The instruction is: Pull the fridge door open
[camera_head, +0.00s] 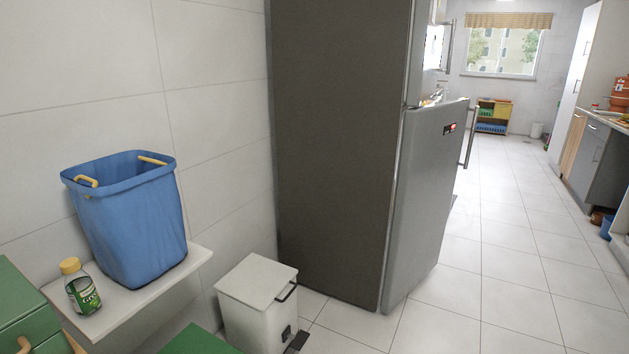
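The tall grey fridge (335,140) stands against the left wall, its dark side panel facing me. Its lower door (428,190) is lighter grey with a small red and black label. This door angles out to the right, past the upper door, and looks partly open, hinged on its near edge. The lower door's upright handle (469,137) is on the far edge. The upper door is seen nearly edge-on, with its own handle (448,46). Small bright items show just above the lower door's top edge, too small to identify. My gripper is not in view.
A white pedal bin (257,302) stands near the fridge's near side. A blue basket (130,220) and a green-labelled bottle (80,288) sit on a white shelf (150,297). A green drawer unit (22,312) is at lower left. Tiled floor (500,255) right of the fridge is clear.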

